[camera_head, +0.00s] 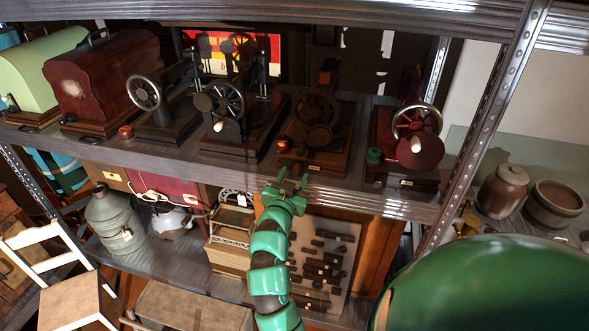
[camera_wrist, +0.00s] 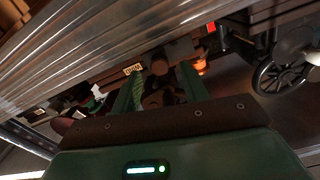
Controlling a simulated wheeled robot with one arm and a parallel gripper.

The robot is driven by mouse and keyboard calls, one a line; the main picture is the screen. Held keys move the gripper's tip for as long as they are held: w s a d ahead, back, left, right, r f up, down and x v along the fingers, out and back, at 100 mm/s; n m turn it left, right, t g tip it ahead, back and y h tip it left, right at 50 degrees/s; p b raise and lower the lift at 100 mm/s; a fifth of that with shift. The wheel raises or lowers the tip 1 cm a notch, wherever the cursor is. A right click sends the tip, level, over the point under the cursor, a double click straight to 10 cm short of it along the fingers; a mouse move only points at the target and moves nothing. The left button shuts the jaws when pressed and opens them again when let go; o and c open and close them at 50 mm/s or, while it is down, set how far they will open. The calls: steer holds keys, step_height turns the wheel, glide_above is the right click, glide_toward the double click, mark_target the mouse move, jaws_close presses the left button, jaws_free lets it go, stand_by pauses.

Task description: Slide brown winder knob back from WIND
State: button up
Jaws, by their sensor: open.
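A brown hand-crank sewing machine (camera_head: 316,112) stands on the upper shelf, on a wooden base with a small pale label (camera_head: 314,167). I cannot make out its winder knob for certain or read WIND anywhere. My green gripper (camera_head: 287,182) is just in front of and below the shelf's front edge, a little left of the brown machine's base. In the wrist view my gripper (camera_wrist: 161,74) is open, with two green fingers apart. Dark brown machine parts (camera_wrist: 172,52) show beyond and between the fingertips; nothing appears held. A pale label (camera_wrist: 132,69) shows near the left finger.
The metal shelf edge (camera_head: 375,202) runs close to my gripper and fills the wrist view's upper left. A black machine (camera_head: 222,105) stands left, a red one (camera_head: 418,150) right. An orange knob (camera_head: 284,143) sits near the brown base. A metal upright (camera_head: 490,110) stands right.

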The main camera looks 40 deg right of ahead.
steer(key=shift+x, duration=0.9)
jaws_close()
